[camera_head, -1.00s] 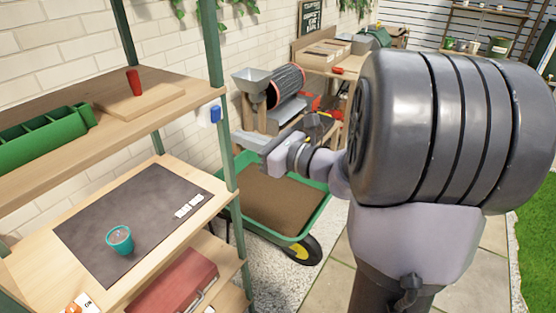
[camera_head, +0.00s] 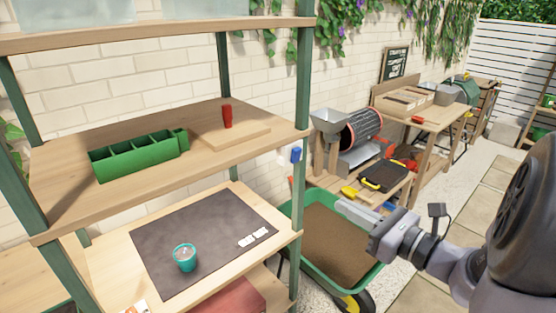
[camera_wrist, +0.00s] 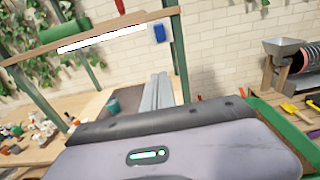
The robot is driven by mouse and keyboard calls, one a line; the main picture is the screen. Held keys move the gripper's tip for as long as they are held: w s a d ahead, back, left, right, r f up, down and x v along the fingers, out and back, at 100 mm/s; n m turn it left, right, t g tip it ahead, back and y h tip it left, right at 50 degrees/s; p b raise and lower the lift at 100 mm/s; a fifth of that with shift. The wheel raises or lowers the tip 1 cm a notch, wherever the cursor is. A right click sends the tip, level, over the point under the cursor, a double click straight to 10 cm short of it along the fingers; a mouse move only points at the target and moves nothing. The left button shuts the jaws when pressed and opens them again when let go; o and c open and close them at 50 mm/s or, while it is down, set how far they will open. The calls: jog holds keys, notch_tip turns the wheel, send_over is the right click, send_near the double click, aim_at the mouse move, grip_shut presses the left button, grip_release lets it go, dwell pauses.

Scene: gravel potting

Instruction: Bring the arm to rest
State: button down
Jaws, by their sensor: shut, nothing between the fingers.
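My gripper (camera_head: 350,210) is on the right side of the head view, at the end of my arm. Its pale fingers point left over the soil-filled wheelbarrow (camera_head: 296,225), in free air. In the wrist view the two grey fingers (camera_wrist: 157,92) lie side by side, shut with nothing between them. A teal pot (camera_head: 185,258) stands on the dark mat (camera_head: 160,235) on the shelf's lower board, apart from the gripper. Its contents look greyish.
The shelf's green post (camera_head: 303,110) stands left of the gripper. A green divided tray (camera_head: 138,157) and a red object (camera_head: 227,116) on a wooden board (camera_head: 240,137) sit on the middle shelf. A hopper (camera_head: 338,122) and drum sieve (camera_head: 362,130) stand behind the wheelbarrow.

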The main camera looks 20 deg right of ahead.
jog(key=s+a+f+n+g+y, duration=0.25)
jog(key=a+n+g, duration=0.3)
jog(key=a, duration=0.35)
jog(key=s+a+f+n+g+y, duration=0.1)
jog(key=s+a+n+g, duration=0.25)
jog(key=a+n, duration=0.45)
jog(key=s+a+f+n+g+h+b, duration=0.1)
jog(key=s+a+n+h, duration=0.3)
jog(key=s+n+h, duration=0.4)
jog(key=n, duration=0.6)
jog(key=shift+s+a+f+g, duration=0.25)
jog(key=shift+f+g, duration=0.05)
jog(key=c, duration=2.2)
grip_release()
